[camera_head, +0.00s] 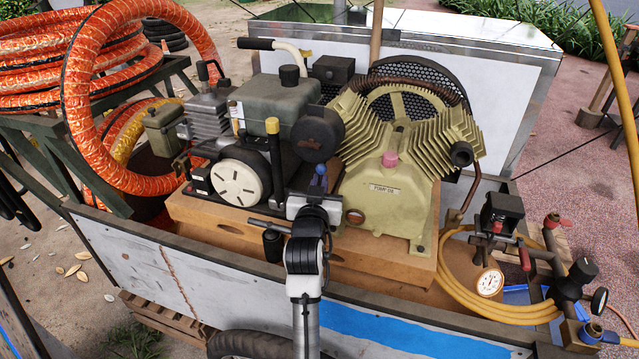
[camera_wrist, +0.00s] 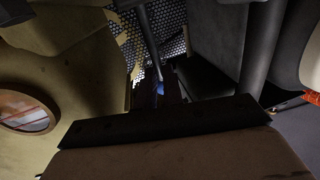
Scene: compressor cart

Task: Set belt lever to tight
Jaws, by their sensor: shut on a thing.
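The belt lever (camera_head: 320,169) shows as a small blue grip between the engine and the pale olive compressor pump (camera_head: 395,185). My gripper (camera_head: 317,188) reaches over the cart's near side and is shut on the lever at this grip. The fingers and the lever's lower part are mostly hidden in the head view. In the wrist view a small blue piece (camera_wrist: 160,88) shows in the dark gap before the perforated belt guard (camera_wrist: 172,45). The exact contact and the lever's angle cannot be told.
The engine (camera_head: 240,180) stands left of my gripper, close to it. The wooden deck (camera_head: 390,262) lies under both machines. A pressure gauge (camera_head: 489,283) and yellow hose (camera_head: 450,285) are at the right. Orange hose coils (camera_head: 85,130) lie at the left.

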